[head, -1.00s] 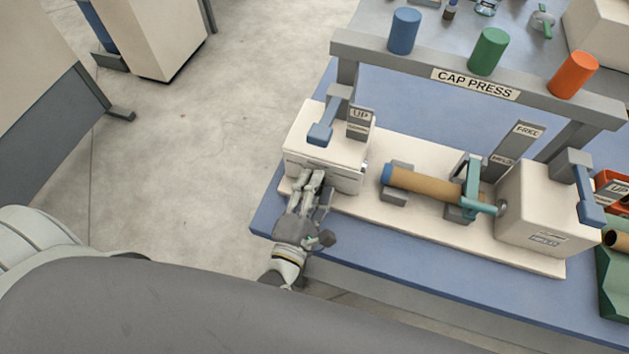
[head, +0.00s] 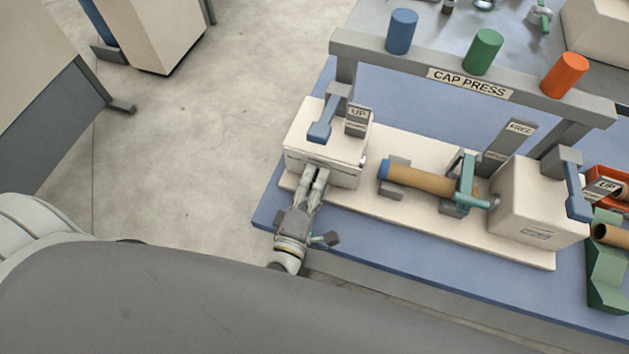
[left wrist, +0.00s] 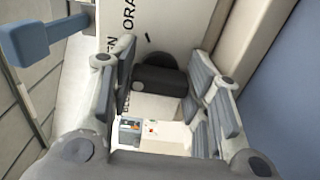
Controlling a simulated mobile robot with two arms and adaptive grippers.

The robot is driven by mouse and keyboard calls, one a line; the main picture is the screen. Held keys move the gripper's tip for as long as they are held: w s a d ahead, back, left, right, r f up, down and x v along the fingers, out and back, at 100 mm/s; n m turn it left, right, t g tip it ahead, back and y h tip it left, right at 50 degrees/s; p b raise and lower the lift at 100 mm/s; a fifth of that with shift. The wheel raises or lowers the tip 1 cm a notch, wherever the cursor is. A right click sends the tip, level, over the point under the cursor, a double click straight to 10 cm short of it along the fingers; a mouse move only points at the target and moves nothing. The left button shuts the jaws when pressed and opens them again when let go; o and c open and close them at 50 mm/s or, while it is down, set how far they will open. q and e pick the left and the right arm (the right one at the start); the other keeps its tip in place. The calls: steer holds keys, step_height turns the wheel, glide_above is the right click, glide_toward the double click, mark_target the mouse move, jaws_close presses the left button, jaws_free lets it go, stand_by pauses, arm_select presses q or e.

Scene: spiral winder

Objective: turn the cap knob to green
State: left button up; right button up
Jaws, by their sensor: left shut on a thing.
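The cap knob (left wrist: 160,82) is black and shows between the fingers in the left wrist view, on the pale front of the left box (head: 318,171). The panel beside it has lettering (left wrist: 127,28), of which "ORA" and "EN" are readable and the rest is covered. A small dark mark lies near the knob; which colour the knob points at I cannot tell. My left gripper (head: 317,175) is at the box front in the head view and shut on the knob, which it hides there. It also shows in the left wrist view (left wrist: 150,75). My right gripper is not in view.
A blue lever (head: 321,126) with an "UP" sign stands on the left box. A cardboard tube (head: 425,180) with a blue end lies to the right. The "CAP PRESS" beam (head: 400,66) carries blue, green and orange cylinders. Open floor lies left of the blue table (head: 370,238).

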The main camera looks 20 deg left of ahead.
arm_select(q)
steer(key=o, duration=1)
steer(key=shift+o, duration=0.2)
steer(key=shift+s+f, duration=0.1)
steer(key=shift+s, duration=0.25)
steer(key=s, duration=0.7)
steer(key=shift+s+a, duration=0.1)
steer(key=shift+s, duration=0.1)
